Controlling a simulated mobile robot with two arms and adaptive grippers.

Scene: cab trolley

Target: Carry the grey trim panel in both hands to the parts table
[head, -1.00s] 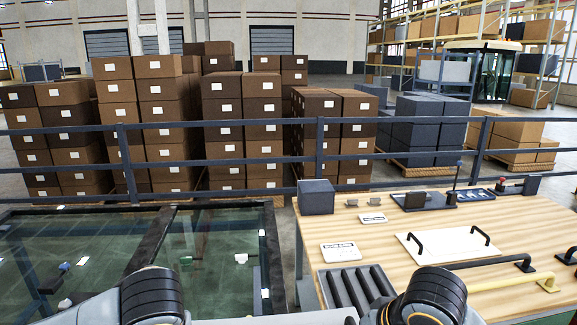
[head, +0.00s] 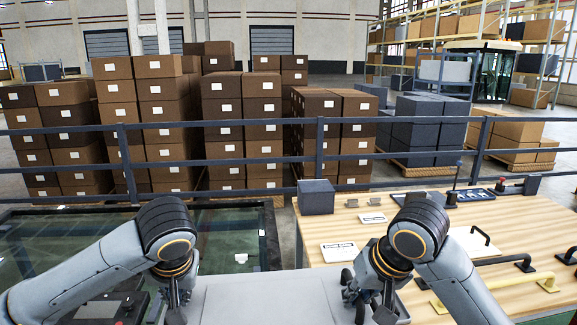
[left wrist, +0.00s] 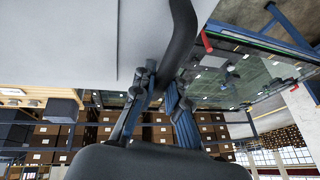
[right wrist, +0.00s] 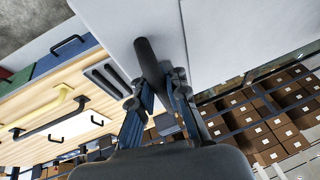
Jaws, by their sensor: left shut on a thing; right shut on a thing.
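The light grey trim panel (head: 262,302) lies between my two arms at the bottom of the head view. My left gripper (head: 175,302) is shut on a black handle at its left side; the left wrist view shows the dark handle (left wrist: 180,35) passing between the fingers, beside the panel (left wrist: 60,40). My right gripper (head: 365,298) is shut on the handle at the right side; the right wrist view shows that handle (right wrist: 147,55) in the fingers, against the panel (right wrist: 130,20). The wooden-topped parts table (head: 330,222) stands just right of the panel. The panel's near edge is out of view.
A grey box (head: 316,197), small labels and several bar handles sit on the table. A glass-topped frame (head: 60,240) is on the left. A blue-grey railing (head: 260,127) runs behind, with stacked cartons (head: 240,105) beyond it.

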